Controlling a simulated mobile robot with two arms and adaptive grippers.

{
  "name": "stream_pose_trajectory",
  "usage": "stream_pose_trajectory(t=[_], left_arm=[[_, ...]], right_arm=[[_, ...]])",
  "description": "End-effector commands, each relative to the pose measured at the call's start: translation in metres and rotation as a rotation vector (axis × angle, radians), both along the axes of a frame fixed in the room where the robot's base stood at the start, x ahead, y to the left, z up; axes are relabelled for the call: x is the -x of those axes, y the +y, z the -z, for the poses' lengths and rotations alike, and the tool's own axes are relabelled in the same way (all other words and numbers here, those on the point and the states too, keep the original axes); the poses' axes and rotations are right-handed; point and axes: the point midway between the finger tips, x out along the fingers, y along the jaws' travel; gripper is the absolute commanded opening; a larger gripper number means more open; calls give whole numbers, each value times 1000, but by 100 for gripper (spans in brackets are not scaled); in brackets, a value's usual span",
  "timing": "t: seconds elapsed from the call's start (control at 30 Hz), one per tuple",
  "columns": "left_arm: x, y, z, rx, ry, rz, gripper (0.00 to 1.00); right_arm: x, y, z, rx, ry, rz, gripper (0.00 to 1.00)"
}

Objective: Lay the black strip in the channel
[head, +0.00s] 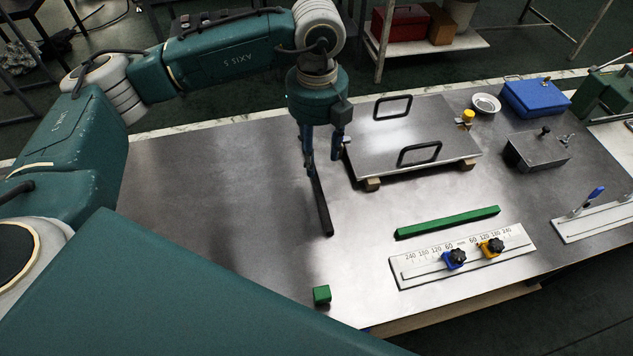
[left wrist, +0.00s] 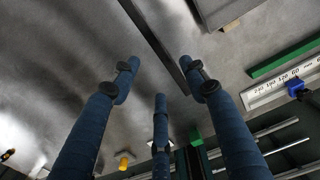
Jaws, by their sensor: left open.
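The black strip (head: 321,205) lies on the steel tabletop, pointing toward the table's front; its far end is partly hidden by my left gripper (head: 322,150). My left gripper is open, fingers pointing down over the strip's far part. In the left wrist view the strip (left wrist: 150,32) runs slantwise between the spread fingers (left wrist: 159,76), and I see no grip on it. A white scale plate (head: 408,275) with a long groove, a blue clamp (head: 454,259) and a yellow clamp (head: 491,247) lies to the right. I cannot tell whether its groove is the channel. My right gripper is not in view.
A green bar (head: 447,222) lies just behind the scale plate. A green block (head: 321,295) is near the front edge. A steel plate with two black handles (head: 412,130) stands on wooden blocks right of the gripper. The tabletop to the left is clear.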

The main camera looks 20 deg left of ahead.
Motion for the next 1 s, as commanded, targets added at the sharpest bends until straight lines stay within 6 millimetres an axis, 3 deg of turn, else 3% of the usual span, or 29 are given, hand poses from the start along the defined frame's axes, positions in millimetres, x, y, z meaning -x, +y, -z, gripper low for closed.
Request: stream_pose_trajectory(t=[0.13, 0.4, 0.53, 0.77, 1.0], left_arm=[[1, 0, 10, 0, 5, -56, 45], [1, 1, 49, 1, 4, -54, 45], [1, 1, 57, 0, 2, -53, 45], [3, 5, 86, -2, 5, -53, 45], [1, 5, 108, 0, 0, -52, 45]], right_arm=[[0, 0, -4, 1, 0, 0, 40], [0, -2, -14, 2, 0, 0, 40], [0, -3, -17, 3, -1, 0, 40], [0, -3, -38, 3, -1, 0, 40], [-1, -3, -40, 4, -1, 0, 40]])
